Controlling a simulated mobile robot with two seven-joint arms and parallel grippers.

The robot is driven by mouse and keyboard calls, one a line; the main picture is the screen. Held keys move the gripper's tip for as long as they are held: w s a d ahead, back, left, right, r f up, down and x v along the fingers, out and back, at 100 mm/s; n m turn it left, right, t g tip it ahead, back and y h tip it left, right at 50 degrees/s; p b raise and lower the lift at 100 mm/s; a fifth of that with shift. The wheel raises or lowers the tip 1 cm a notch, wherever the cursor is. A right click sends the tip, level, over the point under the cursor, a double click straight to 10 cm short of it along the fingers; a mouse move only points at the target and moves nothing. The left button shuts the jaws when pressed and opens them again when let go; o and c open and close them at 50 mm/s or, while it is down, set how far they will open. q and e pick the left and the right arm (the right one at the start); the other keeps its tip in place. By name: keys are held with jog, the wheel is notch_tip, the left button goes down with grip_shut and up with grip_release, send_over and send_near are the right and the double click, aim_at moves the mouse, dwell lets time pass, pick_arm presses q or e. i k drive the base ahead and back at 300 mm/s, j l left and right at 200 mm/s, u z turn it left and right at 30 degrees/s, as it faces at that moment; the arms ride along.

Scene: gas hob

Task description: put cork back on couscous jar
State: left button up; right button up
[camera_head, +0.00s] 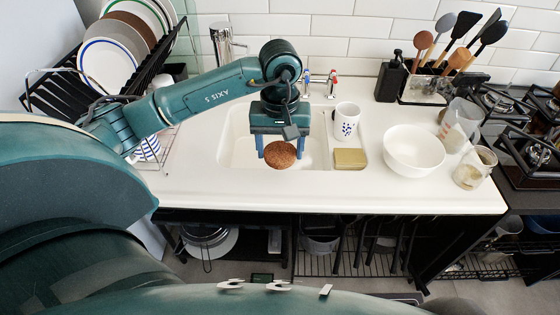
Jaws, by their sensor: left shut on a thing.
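My left gripper (280,149) is over the sink, shut on a round brown cork (281,157) between its two blue fingers. The cork is held above the basin, clear of the counter. A glass jar (473,170) with pale contents, which looks like the couscous jar, stands near the right front of the counter. No cork shows on its top. The held cork is well to the left of it. My right gripper is not in view.
A white bowl (413,150), a sponge (350,158) and a patterned mug (346,122) lie between gripper and jar. A clear jug (460,125) stands behind the jar. The hob (535,150) is at right, a dish rack (110,95) at left.

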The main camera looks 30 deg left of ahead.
aim_at(476, 166)
jog(key=i+l+u, duration=0.1)
jog(key=l, duration=0.2)
jog(key=i+l+u, duration=0.25)
jog(key=l, duration=0.45)
jog(key=i+l+u, duration=0.1)
jog(key=i+l, duration=0.15)
jog(key=l, duration=0.15)
